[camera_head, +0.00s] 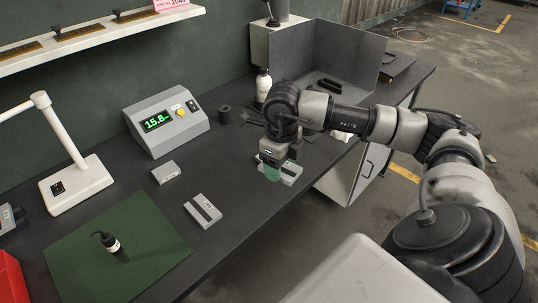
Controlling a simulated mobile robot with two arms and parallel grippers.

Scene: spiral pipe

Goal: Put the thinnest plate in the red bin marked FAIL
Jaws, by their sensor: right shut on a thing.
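My right gripper (272,173) is shut on a grey plate (291,174) at the right of the bench; its greenish fingertips hide part of the plate. I cannot tell whether the plate touches the bench. A second grey plate with a dark band (203,211) lies mid-bench. A smaller grey block (166,172) lies in front of the gauge. The gauge (166,122) shows a green reading that looks like 15.8 mm. A red bin (10,279) is cut off at the lower left edge; no FAIL mark shows. My left gripper is not in view.
A white bottle (263,86), a dark cylinder (225,114) and a grey screen (345,52) stand farther back.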

